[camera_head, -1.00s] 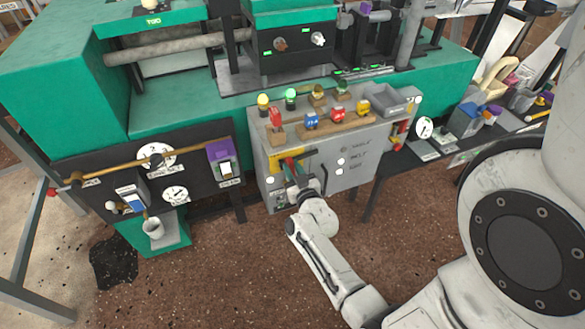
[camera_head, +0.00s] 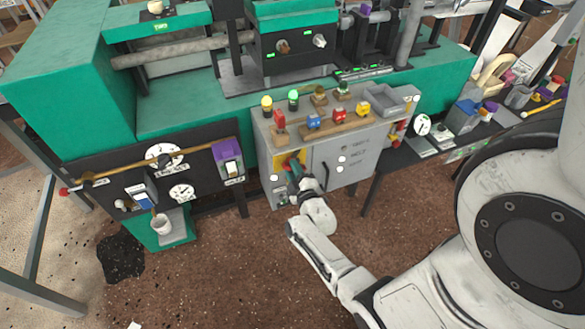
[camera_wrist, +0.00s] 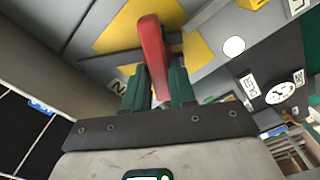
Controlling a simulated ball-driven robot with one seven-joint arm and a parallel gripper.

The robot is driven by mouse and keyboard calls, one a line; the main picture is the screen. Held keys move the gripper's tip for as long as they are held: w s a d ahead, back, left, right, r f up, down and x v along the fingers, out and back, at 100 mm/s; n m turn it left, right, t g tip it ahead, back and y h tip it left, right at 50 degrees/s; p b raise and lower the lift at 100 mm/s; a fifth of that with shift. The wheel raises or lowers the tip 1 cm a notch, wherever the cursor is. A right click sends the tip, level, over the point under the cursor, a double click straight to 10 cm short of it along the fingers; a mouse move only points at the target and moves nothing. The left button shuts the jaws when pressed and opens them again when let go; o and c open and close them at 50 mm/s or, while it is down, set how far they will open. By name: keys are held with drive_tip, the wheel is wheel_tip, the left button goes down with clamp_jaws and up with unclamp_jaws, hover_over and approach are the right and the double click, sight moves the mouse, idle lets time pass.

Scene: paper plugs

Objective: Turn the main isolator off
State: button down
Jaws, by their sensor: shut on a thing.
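The main isolator has a red handle (camera_wrist: 153,50) on a yellow plate (camera_wrist: 197,52), on the front of the grey cabinet (camera_head: 347,155). In the wrist view the handle stands between the green fingers of my gripper (camera_wrist: 158,88), which are shut on it. In the head view my gripper (camera_head: 294,172) is at the left part of the cabinet front, and it hides much of the handle and the yellow plate (camera_head: 281,160). A label beside the plate is partly hidden by a finger.
On the cabinet top are a yellow lamp (camera_head: 267,103), a green lamp (camera_head: 293,97), several coloured padlocks and a grey tray (camera_head: 395,100). A black panel with gauges (camera_head: 182,192) stands to the left. Open brown floor (camera_head: 225,275) lies in front.

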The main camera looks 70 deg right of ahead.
drive_tip(key=n, duration=0.6)
drive_tip(key=shift+w+a+f+p, duration=0.1)
drive_tip(key=shift+f+p, duration=0.25)
drive_tip(key=shift+p, duration=0.05)
drive_tip(key=shift+n, duration=0.3)
drive_tip(key=c, duration=1)
unclamp_jaws()
drive_tip(key=shift+c, duration=0.2)
drive_tip(key=p+v, duration=0.1)
drive_tip(key=v, duration=1)
drive_tip(key=shift+p, duration=0.35)
